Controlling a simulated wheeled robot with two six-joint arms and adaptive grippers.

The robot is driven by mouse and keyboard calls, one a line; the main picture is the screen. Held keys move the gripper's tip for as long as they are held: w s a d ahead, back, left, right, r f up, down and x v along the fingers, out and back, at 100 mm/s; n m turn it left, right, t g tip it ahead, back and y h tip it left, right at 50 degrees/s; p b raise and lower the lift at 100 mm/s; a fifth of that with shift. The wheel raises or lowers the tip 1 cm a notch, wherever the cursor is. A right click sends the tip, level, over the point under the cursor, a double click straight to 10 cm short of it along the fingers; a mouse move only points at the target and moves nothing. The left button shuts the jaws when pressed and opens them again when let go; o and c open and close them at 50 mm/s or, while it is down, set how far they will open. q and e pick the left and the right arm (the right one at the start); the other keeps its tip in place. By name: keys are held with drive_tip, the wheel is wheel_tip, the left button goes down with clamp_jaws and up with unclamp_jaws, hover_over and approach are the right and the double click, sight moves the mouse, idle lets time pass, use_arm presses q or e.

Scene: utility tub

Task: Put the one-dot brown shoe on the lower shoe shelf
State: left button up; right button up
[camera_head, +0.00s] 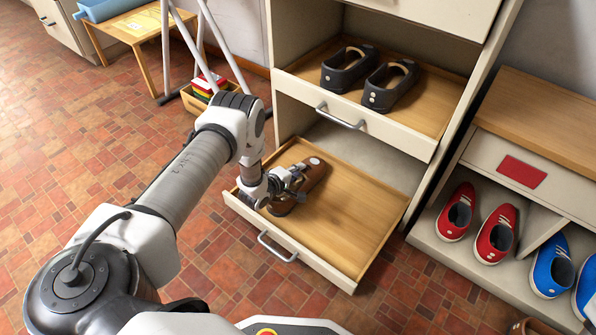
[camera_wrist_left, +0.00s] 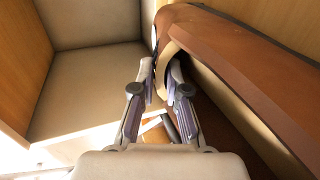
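A brown shoe (camera_head: 312,172) with one visible pale dot on its toe is at the left side of the pulled-out lower shelf tray (camera_head: 352,217). My left gripper (camera_head: 296,180) is at the shoe's opening, over the tray's left part. In the left wrist view, the shoe (camera_wrist_left: 225,55) fills the upper right, and its pale-lined rim passes between the close-set fingertips of my left gripper (camera_wrist_left: 161,70). The fingers look shut on that rim. The shoe's heel end is partly hidden by the gripper. My right gripper is not in view.
The upper tray (camera_head: 425,118) holds a pair of black shoes (camera_head: 366,77). Red shoes (camera_head: 477,225) and blue shoes (camera_head: 565,272) stand in the right-hand cabinet (camera_head: 545,130). Part of another brown item (camera_head: 530,326) shows at the bottom right. The lower tray's right part is clear.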

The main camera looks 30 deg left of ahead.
use_arm(q)
drive_tip(key=shift+o, duration=0.4)
drive_tip(key=shift+r, duration=0.15)
drive_tip(key=shift+s+r+p, duration=0.15)
drive_tip(key=shift+s+p, duration=0.1)
drive_tip(key=shift+p, duration=0.15)
drive_tip(key=p+v, duration=0.5)
drive_tip(key=v, duration=0.6)
drive_tip(key=shift+s, duration=0.2)
